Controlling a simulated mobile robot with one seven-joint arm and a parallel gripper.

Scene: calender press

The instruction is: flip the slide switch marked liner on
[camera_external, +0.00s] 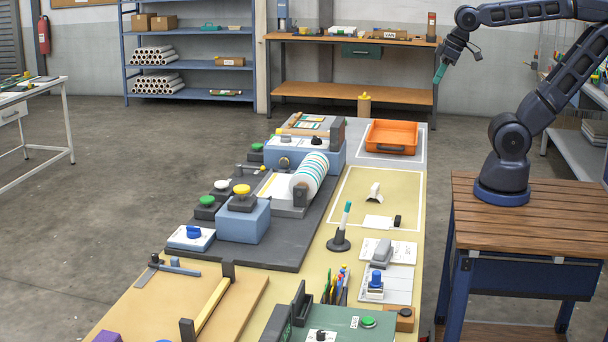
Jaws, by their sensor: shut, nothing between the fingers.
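My gripper (438,77) is shut and empty. It hangs high at the upper right, with its teal fingertips pointing down and in front of the back bench in the picture, well above the long table. No liner label can be read, so I cannot tell which control is the liner slide switch. The long table (345,262) carries several controls. A grey block (381,253) sits on a white plate at its right side. A blue knob (376,279) stands on a white base just nearer. A blue-grey machine with a striped roll (311,172) stands further back.
An orange tray (391,137) sits at the table's far end. Green, white and yellow buttons (241,190) line the left side. The outlined area around a small white piece (374,192) is mostly clear.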

